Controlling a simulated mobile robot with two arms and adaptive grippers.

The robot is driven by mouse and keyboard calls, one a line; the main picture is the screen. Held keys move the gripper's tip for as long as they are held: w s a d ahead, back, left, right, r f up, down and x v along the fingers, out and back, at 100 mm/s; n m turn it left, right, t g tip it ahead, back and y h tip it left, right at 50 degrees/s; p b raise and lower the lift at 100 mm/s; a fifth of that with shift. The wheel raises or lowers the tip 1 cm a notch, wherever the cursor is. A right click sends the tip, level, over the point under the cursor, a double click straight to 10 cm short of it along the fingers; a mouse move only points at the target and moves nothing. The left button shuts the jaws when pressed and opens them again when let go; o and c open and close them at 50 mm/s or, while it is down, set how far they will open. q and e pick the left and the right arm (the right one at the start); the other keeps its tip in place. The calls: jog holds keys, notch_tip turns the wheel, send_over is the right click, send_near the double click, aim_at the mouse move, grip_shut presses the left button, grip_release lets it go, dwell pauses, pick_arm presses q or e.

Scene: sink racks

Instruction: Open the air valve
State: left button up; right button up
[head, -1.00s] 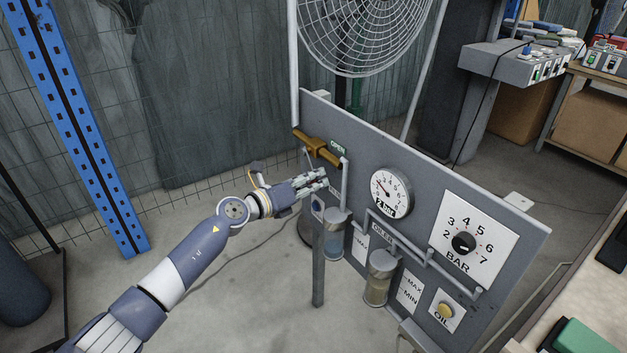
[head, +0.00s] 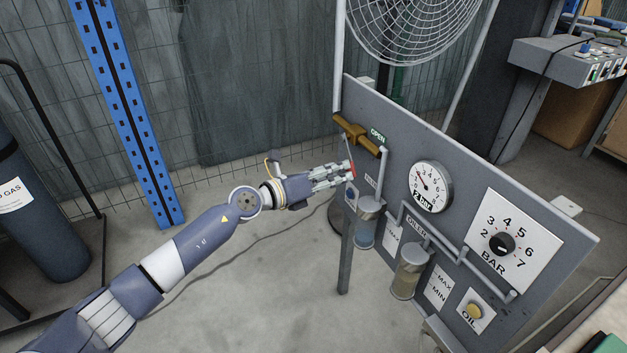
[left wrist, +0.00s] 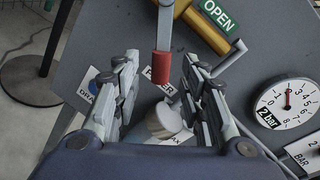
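The air valve (head: 360,133) is a brass body at the upper left of a grey panel, beside a green OPEN label (head: 377,136). It also shows at the top of the left wrist view (left wrist: 203,28). Its thin grey lever hangs down and ends in a red grip (left wrist: 162,66). My left gripper (head: 343,174) is at the lever's lower end. In the left wrist view its two fingers stand apart, with the red grip between them near the fingertips and a visible gap on each side. My right gripper is in neither view.
The panel (head: 460,172) also carries a pressure gauge (head: 431,186), a BAR dial (head: 502,243), glass bowls, pipes and a yellow OIL button (head: 474,311). A fan (head: 415,25) stands behind it. A blue post (head: 125,110) and a gas cylinder (head: 35,215) are at left. Floor is open below my arm.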

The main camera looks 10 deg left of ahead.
pick_arm(q)
jog(key=v, duration=0.6)
jog(key=shift+s+a, duration=0.25)
jog(key=shift+s, duration=0.05)
